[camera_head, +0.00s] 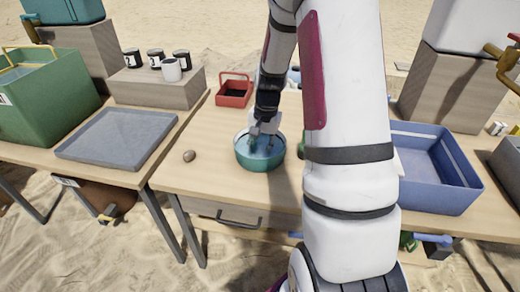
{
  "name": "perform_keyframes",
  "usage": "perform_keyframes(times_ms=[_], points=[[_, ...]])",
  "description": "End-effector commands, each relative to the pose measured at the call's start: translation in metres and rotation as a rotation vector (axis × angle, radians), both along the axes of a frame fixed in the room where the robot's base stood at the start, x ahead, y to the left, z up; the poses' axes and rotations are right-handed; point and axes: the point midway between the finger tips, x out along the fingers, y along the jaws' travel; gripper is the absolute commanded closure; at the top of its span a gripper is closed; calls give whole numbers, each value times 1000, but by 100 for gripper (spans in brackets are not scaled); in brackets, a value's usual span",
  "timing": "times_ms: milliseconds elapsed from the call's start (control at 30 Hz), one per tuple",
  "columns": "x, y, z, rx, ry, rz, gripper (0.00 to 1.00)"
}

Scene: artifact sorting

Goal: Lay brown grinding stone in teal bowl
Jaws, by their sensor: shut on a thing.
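The teal bowl (258,163) stands upright on the wooden table near its front edge. My gripper (264,143) points down into the bowl, with its fingertips at or below the rim. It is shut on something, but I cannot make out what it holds. A small, rounded brown stone (189,155) lies on the table to the left of the bowl, apart from my gripper. I cannot tell for sure whether it is the grinding stone. Part of the bowl's inside is hidden by my fingers.
A red open box (234,92) stands behind the bowl. A blue crate (440,190) is to the right, beyond my arm. A grey tray (117,135) and a green crate (45,110) are on the left table. Several cups (171,70) stand on a wooden block.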

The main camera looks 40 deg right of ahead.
Motion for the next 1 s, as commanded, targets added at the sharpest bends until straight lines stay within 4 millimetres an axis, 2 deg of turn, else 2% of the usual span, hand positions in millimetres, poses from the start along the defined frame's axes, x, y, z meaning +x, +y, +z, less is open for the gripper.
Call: perform_keyframes(times_ms=[300, 333, 400, 767, 867, 1000], points=[[0, 0, -2, -1, -1, 1, 94], [0, 0, -2, -1, -1, 1, 66], [0, 0, -2, -1, 0, 0, 50], [0, 0, 1, -1, -1, 1, 50], [0, -1, 9, -1, -2, 1, 50], [-2, -2, 34, -3, -4, 1, 50]])
